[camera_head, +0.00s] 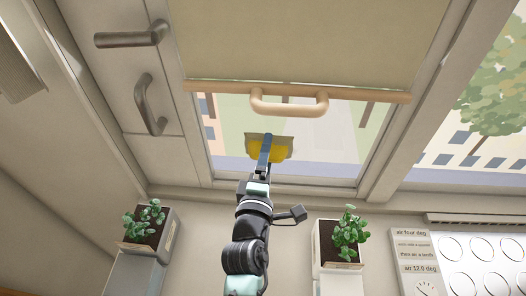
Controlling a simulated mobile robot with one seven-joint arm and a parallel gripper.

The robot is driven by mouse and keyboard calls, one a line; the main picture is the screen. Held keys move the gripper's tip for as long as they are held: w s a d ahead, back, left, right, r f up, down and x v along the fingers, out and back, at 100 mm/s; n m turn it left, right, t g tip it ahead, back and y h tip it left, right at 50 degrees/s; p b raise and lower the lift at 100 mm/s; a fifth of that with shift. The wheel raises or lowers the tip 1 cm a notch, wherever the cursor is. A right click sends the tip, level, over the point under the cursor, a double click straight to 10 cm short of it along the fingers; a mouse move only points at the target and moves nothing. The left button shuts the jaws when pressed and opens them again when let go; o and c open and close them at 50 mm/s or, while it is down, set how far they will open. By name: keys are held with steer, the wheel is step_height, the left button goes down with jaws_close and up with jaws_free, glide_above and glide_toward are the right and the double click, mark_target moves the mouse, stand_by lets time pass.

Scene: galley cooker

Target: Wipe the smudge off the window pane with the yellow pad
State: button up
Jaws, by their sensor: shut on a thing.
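The window pane (345,125) shows below a lowered blind, with an outdoor scene behind it. My gripper (265,148) reaches up in front of the pane, near its middle. It is shut on the yellow pad (280,152), which is partly hidden behind the fingers. A dull tan patch (282,139) shows around the pad's upper edge and sides. I cannot tell whether it is the smudge or part of the pad. Whether the pad touches the glass is also unclear.
The blind (300,40) covers the upper window; its wooden handle (289,108) hangs just above my gripper. Potted plants stand below at left (146,222) and right (343,235). Cupboard handles (150,105) are at upper left. A label panel (415,255) is at lower right.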

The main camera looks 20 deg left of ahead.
steer(key=shift+w+d+f, duration=0.2)
steer(key=shift+d+f, duration=0.45)
steer(key=shift+d, duration=0.05)
steer(key=shift+w+d+f, duration=0.2)
steer(key=shift+d+f, duration=0.45)
steer(key=shift+d+r+p, duration=0.1)
steer(key=shift+p, duration=0.45)
